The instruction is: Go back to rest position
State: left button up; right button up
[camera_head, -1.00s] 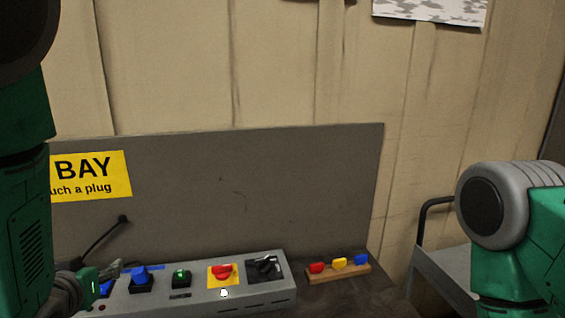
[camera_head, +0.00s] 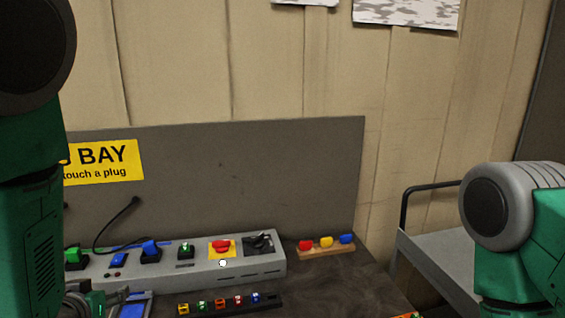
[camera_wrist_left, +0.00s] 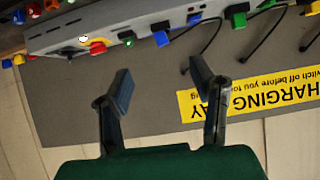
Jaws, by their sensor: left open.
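My left gripper (camera_wrist_left: 158,88) is open and empty in the left wrist view, its two dark fingers apart in front of the grey back panel. In the head view my left arm comes down the left edge, and part of the left gripper (camera_head: 88,300) shows low at the left, in front of the control box. The grey control box (camera_head: 215,283) carries a red knob on a yellow plate (camera_head: 221,246), a black rotary switch (camera_head: 258,244), a green button (camera_head: 186,249) and blue plugs (camera_head: 151,250). My right arm shows at the right edge; its gripper is out of view.
A wooden block with red, yellow and blue pegs (camera_head: 326,244) stands right of the box. A dark strip with several small coloured pieces (camera_head: 230,303) lies in front. A grey cart (camera_head: 440,255) stands at the right. A yellow sign (camera_head: 105,162) is on the panel.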

pick_arm(q)
jog(key=s+d+f+g, duration=0.1)
jog(key=s+f+g, duration=0.1)
jog(key=s+f, duration=0.2)
jog(key=s+f+g+h, duration=0.1)
jog(key=s+f+g, duration=0.1)
jog(key=s+f, duration=0.3)
jog(key=s+d+f+m+g, duration=0.1)
jog(key=s+f+g, duration=0.1)
jog(key=s+f, duration=0.2)
jog(key=shift+s+d+f, duration=0.1)
jog(key=shift+d+f, duration=0.1)
jog(key=shift+f, duration=0.5)
jog(key=shift+s+d+f, duration=0.1)
jog(key=shift+d+f, duration=0.05)
jog(key=shift+f, duration=0.55)
jog(key=s+d+f+m+g+h+b, duration=0.1)
jog(key=s+f+g, duration=0.2)
jog(key=s+f, duration=0.35)
jog(key=s+d+f+g+h, duration=0.1)
jog(key=s+d+f+g, duration=0.15)
jog(key=s, duration=0.75)
jog(key=w+f+m+b, duration=0.1)
jog(key=w+f+b, duration=0.2)
jog(key=f+b, duration=1)
jog(key=shift+d+t, duration=0.2)
jog(key=shift+t, duration=0.25)
pick_arm(e)
notch_tip(320, 180, down, 14)
jog(key=shift+f, duration=0.25)
